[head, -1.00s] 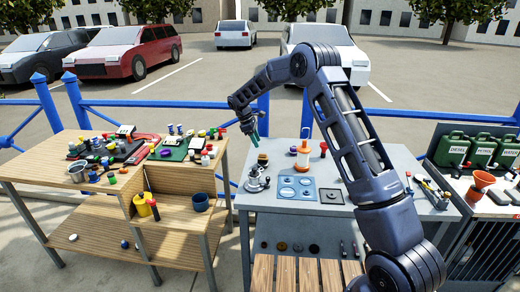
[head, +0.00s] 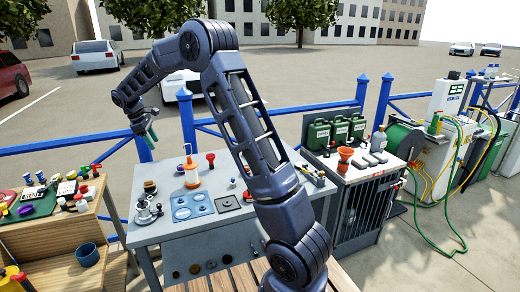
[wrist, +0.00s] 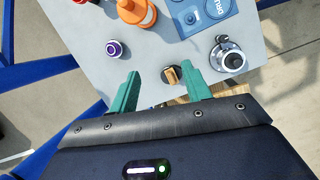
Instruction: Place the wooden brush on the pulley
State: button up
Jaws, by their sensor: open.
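My gripper (head: 152,133) is open and empty above the grey table, near its back left corner. Its green fingers spread apart in the wrist view (wrist: 158,70). A small wooden piece with a dark part (wrist: 171,75), apparently the wooden brush, shows between the fingers, nearer the right one, and below them. It stands near the table edge in the head view (head: 150,187). A silver round metal fitting (wrist: 228,56), possibly the pulley, stands beside it; it also shows in the head view (head: 147,212). I cannot confirm which thing is the pulley.
An orange lantern (head: 192,175) and a purple-topped small jar (wrist: 114,48) stand close by. A blue panel (head: 190,205) lies on the grey table (head: 205,229). A cluttered wooden bench is at left, a cabinet with green cans (head: 318,134) at right. Blue railings run behind.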

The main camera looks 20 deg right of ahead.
jog(key=s+d+r+m+t+y, duration=0.1)
jog(key=s+d+r+m, duration=0.3)
jog(key=s+d+r, duration=0.45)
jog(key=s+d+r+m+t+y, duration=0.1)
jog(key=s+d+r+m, duration=0.3)
jog(key=s+d, duration=0.7)
jog(key=s+d+f+m, duration=0.1)
jog(key=s+d+m, duration=0.1)
jog(key=s+d, duration=0.2)
jog(key=s+d+f+m+t+y, duration=0.1)
jog(key=s+d, duration=0.3)
jog(key=s, duration=0.6)
jog(key=s+d+f+m+t, duration=0.1)
jog(key=s+d+m, duration=0.3)
jog(key=s, duration=0.3)
jog(key=shift+s+d+f, duration=0.3)
jog(key=shift+d+f, duration=0.05)
jog(key=shift+d, duration=0.2)
